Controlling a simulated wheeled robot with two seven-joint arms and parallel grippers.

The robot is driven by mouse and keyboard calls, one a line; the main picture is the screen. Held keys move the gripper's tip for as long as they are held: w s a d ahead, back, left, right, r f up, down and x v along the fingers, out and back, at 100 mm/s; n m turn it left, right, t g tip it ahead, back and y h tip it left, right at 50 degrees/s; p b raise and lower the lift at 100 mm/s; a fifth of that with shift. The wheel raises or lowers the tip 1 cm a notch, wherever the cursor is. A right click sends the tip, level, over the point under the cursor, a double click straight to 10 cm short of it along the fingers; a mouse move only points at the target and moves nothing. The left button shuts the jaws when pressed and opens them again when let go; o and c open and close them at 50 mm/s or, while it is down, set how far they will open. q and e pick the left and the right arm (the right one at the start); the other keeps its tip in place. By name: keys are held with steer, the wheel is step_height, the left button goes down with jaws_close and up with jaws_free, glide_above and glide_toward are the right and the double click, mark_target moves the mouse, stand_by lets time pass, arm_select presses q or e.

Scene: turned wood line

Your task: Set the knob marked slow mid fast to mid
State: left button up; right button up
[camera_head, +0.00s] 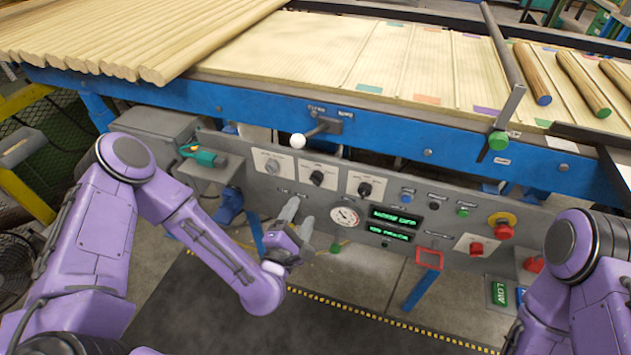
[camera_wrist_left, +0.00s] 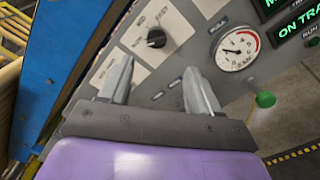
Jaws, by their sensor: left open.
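Three knobs on pale plates sit in a row on the grey control panel (camera_head: 235,160): a light grey left knob (camera_head: 272,166), a black middle knob (camera_head: 317,178) and a black right knob (camera_head: 365,189). My left gripper (camera_head: 298,219) is open and empty, below the middle knob and left of the gauge. In the left wrist view a black knob (camera_wrist_left: 156,38) lies beyond the gap between its fingertips (camera_wrist_left: 158,68), not touched. My right gripper is out of view.
A round gauge (camera_head: 344,216) and green displays (camera_head: 394,218) are right of my left gripper. A white-balled lever (camera_head: 298,141) juts out above the knobs. A red emergency button (camera_head: 502,226) is farther right. Above is the blue conveyor beam (camera_head: 230,104).

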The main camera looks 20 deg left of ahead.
mark_target(314, 183)
arm_select(q)
steer(key=w, duration=0.3)
steer(key=w+p, duration=0.1)
steer(key=w, duration=0.2)
steer(key=w+p, duration=0.1)
steer(key=w, duration=0.2)
steer(key=shift+w+d+r, duration=0.15)
steer(key=shift+w+r, duration=0.15)
steer(key=shift+w, duration=0.55)
steer(key=c, duration=1)
